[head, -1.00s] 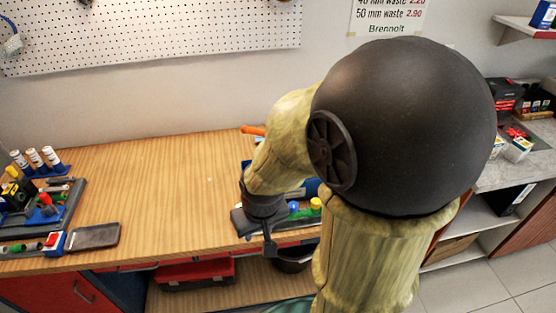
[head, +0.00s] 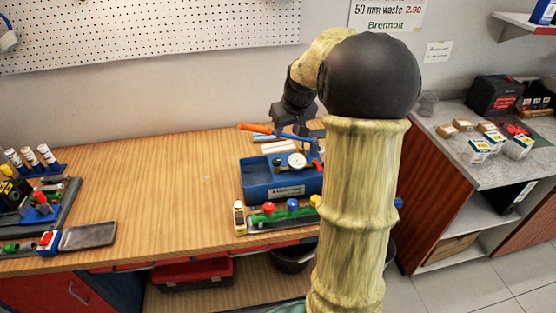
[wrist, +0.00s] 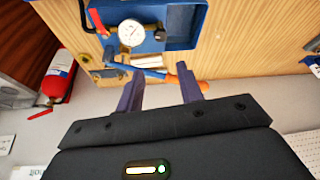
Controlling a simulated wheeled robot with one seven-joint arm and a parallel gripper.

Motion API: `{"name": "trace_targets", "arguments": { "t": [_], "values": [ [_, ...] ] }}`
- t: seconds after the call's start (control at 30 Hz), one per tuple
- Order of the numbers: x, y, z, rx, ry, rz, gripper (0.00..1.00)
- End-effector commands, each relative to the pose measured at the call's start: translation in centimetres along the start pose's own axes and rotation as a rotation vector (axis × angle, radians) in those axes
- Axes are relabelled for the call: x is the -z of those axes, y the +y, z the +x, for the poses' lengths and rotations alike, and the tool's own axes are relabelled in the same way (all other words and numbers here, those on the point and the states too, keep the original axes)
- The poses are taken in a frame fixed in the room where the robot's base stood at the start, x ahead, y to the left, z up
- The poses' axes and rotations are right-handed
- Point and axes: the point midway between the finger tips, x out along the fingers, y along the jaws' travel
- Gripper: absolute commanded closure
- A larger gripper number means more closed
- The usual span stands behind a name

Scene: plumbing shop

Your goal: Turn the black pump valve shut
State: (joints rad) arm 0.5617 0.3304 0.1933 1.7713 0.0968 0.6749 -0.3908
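The blue pump (head: 262,188) is a trough-like box with a white label, standing at the right part of the wooden bench. Its round white gauge (head: 297,160) faces up, and the gauge also shows in the wrist view (wrist: 131,33). A blue lever with an orange handle (head: 254,128) lies along the pump's back.
A manifold with red, blue and yellow knobs (head: 284,212) lies before the pump, beside a small yellow-and-white bottle (head: 239,217). A tool tray (head: 62,222) is at the left. The bench middle is clear. A red extinguisher (wrist: 60,75) shows in the wrist view.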

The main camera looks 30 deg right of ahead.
Motion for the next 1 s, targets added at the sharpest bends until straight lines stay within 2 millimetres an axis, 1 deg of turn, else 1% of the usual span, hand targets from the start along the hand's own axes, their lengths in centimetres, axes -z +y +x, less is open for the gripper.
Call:
{"name": "trace_targets", "arguments": {
  "t": [0.3, 0.47, 0.57, 1.0],
  "values": [
    [0.0, -0.1, 0.1, 0.001, -0.001, 0.0, 0.63],
    [0.0, -0.1, 1.2, 0.002, -0.003, 0.0, 0.63],
    [0.0, -0.1, 2.5, 0.003, -0.004, 0.0, 0.63],
    [0.0, -0.1, 9.9, 0.002, -0.003, 0.0, 0.63]
  ]
}}
